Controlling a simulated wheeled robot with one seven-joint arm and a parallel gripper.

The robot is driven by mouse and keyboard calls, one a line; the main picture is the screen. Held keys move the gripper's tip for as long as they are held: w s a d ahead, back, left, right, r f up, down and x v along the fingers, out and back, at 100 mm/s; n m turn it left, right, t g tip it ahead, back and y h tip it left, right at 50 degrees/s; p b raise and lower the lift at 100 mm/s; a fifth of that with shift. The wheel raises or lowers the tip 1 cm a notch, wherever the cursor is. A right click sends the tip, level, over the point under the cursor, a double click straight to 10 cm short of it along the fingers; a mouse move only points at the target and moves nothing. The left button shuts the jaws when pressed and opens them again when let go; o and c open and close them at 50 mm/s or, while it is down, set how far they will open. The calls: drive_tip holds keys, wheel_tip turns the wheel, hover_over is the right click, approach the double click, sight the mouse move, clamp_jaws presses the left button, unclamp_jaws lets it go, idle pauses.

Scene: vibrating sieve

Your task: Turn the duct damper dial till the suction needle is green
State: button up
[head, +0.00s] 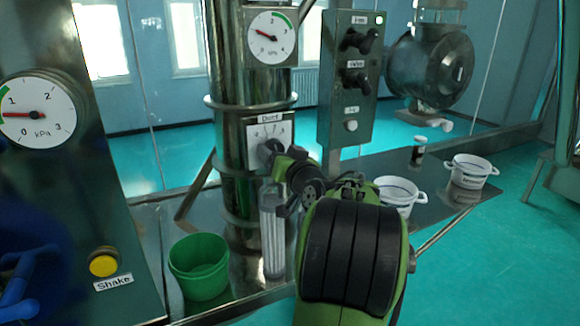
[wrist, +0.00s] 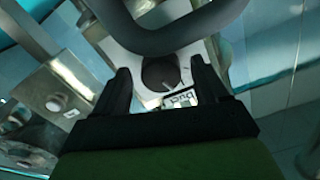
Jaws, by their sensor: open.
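The duct damper dial is a dark round knob on a white plate (head: 284,131) labelled "Duct", on the steel column. My gripper (head: 272,155) is at the knob and hides most of it in the head view. In the wrist view the knob (wrist: 158,74) lies between the two open fingers of my gripper (wrist: 160,70), with gaps visible at its sides. A round gauge (head: 270,38) marked kPa sits above on the column. Its red needle points up and left, outside the green arc at its upper right.
A second kPa gauge (head: 38,112) is at left, above a yellow Shake button (head: 103,262). A green bucket (head: 199,267) and a clear cylinder (head: 273,235) stand near the column. A grey control box (head: 351,80) is to the right. White tubs (head: 471,171) stand farther right.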

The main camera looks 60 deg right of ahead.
drive_tip(key=b+v, duration=0.2)
drive_tip(key=v, duration=1.2)
drive_tip(key=shift+b, duration=0.4)
drive_tip(key=shift+a+f, duration=0.1)
drive_tip(key=w+a+f+n+g+y+b, duration=0.1)
drive_tip(key=w+a+f+n+g+y, duration=0.15)
drive_tip(key=a+f, duration=0.45)
drive_tip(key=w+a+f+n+g+y, duration=0.1)
drive_tip(key=w+a+f+g+y, duration=0.35)
drive_tip(key=a, duration=0.45)
drive_tip(key=s+a+f+n+g+y+p, duration=0.1)
drive_tip(key=s+a+f+n, duration=0.1)
drive_tip(key=s+a, duration=0.3)
drive_tip(key=s+a+f+n+g+y+p, duration=0.1)
drive_tip(key=s+a+n, duration=0.3)
drive_tip(key=a, duration=0.7)
drive_tip(key=shift+s+f+g+p, duration=0.45)
drive_tip(key=shift+s+p, duration=0.2)
drive_tip(key=shift+s, duration=0.45)
